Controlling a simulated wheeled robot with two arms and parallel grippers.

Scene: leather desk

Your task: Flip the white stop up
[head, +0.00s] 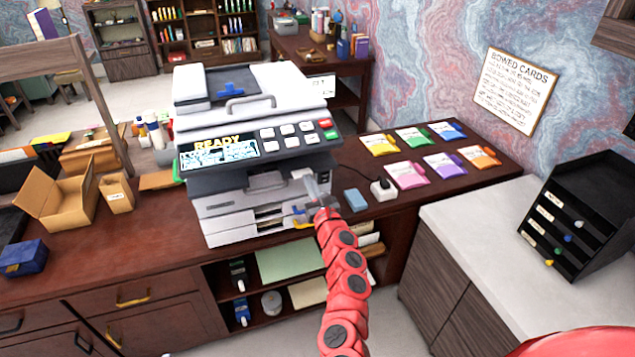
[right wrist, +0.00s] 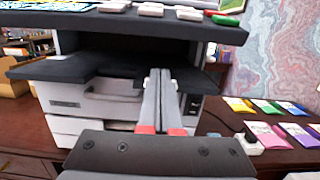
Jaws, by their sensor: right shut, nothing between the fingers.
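The printer (head: 222,110) stands on the leather-brown desk, with a lit READY screen and a dark output shelf under its panel. The printer also fills the right wrist view (right wrist: 65,95). My right gripper (head: 311,180) is at the printer's front right, by the right end of the output shelf. In the right wrist view its two fingers (right wrist: 160,75) are together and empty, pointing at the shelf. I cannot clearly pick out the white stop; the fingers hide part of the shelf there. Whether the fingers touch the printer, I cannot tell. My left gripper is not in view.
A blue block (head: 355,199) and a white plug-like box (head: 383,189) lie right of the printer, near several coloured card packs (head: 406,174). An open cardboard box (head: 65,200) is at left. The printer's overhanging control panel (right wrist: 130,22) is above the fingers.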

